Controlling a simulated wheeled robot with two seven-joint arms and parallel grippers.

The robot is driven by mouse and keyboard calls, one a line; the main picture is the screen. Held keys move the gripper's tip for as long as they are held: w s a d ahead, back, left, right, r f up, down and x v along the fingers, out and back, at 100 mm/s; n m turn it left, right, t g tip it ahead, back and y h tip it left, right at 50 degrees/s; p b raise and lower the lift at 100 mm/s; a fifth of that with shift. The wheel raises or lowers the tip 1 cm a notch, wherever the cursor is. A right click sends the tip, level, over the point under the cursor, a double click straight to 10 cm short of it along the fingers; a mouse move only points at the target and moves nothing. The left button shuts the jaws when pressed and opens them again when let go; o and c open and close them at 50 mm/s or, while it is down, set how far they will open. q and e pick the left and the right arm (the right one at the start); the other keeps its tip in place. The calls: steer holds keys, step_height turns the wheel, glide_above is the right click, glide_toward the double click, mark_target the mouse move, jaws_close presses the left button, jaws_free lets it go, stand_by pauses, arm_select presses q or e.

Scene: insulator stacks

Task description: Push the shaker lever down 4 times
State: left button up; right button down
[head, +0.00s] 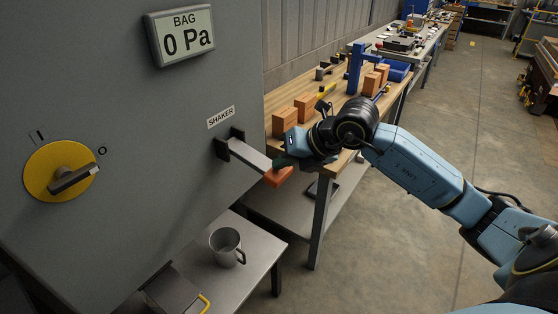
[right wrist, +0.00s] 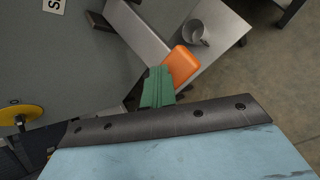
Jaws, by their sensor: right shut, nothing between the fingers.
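The shaker lever (head: 250,155) is a flat grey bar with an orange end grip (head: 278,176). It sticks out from a dark slot bracket under the SHAKER label (head: 221,117) and slopes down toward its tip. My right gripper (head: 285,161) is at the outer end of the lever, just above the orange grip, and is shut. In the right wrist view its green fingers (right wrist: 158,88) lie beside the orange grip (right wrist: 181,64) and overlap the lever bar (right wrist: 138,36). I cannot tell whether they touch. My left gripper is not in view.
The grey cabinet carries a BAG display (head: 184,37) reading 0 Pa and a yellow rotary switch (head: 62,172). A metal mug (head: 226,246) stands on a low table (head: 252,240) below the lever. A wooden workbench (head: 330,122) with orange blocks (head: 285,121) stands behind my right gripper.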

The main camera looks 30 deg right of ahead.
steer(key=shift+s+f+b, duration=0.1)
steer(key=shift+f+b, duration=0.75)
steer(key=shift+f, duration=0.25)
stand_by(0.6)
stand_by(0.5)
steer(key=shift+r+p, duration=2.05)
steer(key=shift+r, duration=1.15)
step_height(320, 180, up, 5)
steer(key=p, duration=0.3)
